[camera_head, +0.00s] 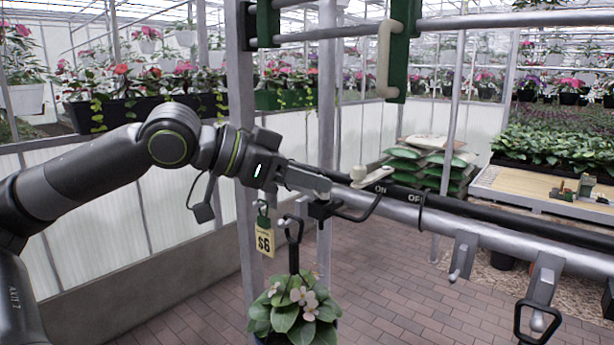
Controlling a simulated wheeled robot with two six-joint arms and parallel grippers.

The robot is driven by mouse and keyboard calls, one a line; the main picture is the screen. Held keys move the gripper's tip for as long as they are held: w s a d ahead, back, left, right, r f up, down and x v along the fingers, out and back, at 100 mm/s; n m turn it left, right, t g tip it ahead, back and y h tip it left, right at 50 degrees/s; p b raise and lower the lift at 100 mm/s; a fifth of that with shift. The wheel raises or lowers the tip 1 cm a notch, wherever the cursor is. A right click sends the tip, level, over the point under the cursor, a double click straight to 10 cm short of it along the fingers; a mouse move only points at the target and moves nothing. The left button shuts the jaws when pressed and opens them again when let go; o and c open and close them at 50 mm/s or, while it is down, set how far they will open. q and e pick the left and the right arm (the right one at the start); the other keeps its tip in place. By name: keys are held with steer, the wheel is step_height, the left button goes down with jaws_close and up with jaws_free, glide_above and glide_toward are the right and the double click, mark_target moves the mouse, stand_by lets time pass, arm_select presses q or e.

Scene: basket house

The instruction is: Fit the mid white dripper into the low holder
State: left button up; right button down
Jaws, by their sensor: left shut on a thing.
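My left gripper (320,192) reaches in from the left and is shut at the front rail. A small black piece (322,209) sits at its fingertips, and a bent black rod (362,212) runs right from there. I cannot tell exactly what the jaws hold. I cannot pick out the mid white dripper or the low holder for certain. My right gripper is not in view.
A potted plant (297,312) with pale flowers hangs below the gripper on a black hanger (294,245). A $6 tag (264,240) hangs left of it. The rail (480,235) carries a pale lever (370,178), ON/OFF marks and grey hooks (540,288). Brick floor lies below.

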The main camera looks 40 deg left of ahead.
arm_select(q)
steer(key=shift+f, duration=0.15)
steer(key=o, duration=0.8)
steer(key=b+v, duration=1.2)
steer(key=v, duration=0.5)
steer(key=shift+s+a+b, duration=0.1)
steer(key=shift+a+b, duration=0.15)
steer(key=shift+b, duration=0.05)
